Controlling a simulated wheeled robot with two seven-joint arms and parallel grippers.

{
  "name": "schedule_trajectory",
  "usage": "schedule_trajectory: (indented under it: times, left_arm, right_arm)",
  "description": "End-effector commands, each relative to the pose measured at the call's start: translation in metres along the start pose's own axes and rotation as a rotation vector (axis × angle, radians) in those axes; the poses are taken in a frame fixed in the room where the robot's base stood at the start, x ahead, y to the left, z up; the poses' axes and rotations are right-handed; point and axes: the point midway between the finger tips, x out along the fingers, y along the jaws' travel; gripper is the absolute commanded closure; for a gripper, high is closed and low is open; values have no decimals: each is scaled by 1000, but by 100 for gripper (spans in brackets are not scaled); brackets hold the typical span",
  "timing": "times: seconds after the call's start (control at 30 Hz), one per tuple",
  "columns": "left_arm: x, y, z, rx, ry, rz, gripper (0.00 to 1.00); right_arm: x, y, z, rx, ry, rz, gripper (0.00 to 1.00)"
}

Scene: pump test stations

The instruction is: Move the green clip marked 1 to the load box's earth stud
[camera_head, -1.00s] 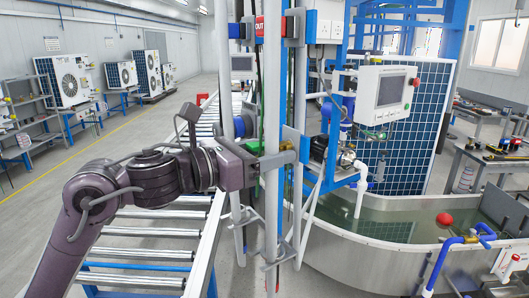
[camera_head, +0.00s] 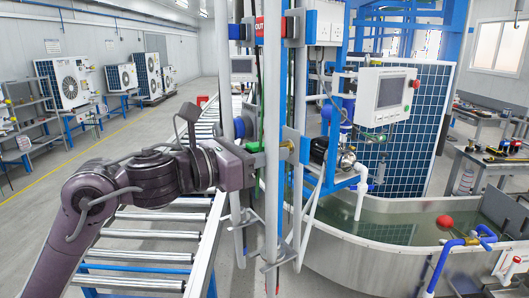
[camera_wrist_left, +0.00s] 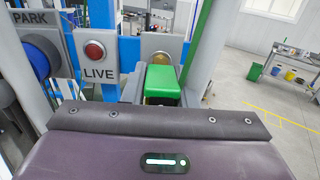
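A green clip (camera_wrist_left: 163,83) is directly in front of my left gripper in the left wrist view. Its marking cannot be read. A round brass stud face (camera_wrist_left: 160,60) shows just behind and above it. In the head view my left gripper (camera_head: 258,160) is at the grey posts, seemingly shut on the clip; a post hides much of the fingers. A bit of green (camera_head: 253,147) shows beside it. A brass stud (camera_head: 291,149) on a grey plate shows just right of the post. My right gripper is not in view.
A red lamp over a LIVE label (camera_wrist_left: 95,50) and a PARK label (camera_wrist_left: 30,20) are left of the clip. Upright grey posts (camera_head: 272,100) stand close to the gripper. A roller conveyor (camera_head: 150,233) lies below the arm. A water tank (camera_head: 400,228) is at right.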

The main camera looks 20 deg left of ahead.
Motion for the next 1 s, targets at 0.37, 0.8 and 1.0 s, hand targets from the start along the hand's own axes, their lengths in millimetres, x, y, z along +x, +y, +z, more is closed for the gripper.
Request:
schedule_trajectory:
  times: [0.37,0.8,1.0]
  left_arm:
    - [0,0,0,0,-1,0,100]
    - [-17,0,-1,1,-1,1,100]
    - [-25,0,-1,1,-1,2,100]
  right_arm:
    - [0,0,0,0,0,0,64]
    - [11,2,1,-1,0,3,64]
    - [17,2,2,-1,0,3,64]
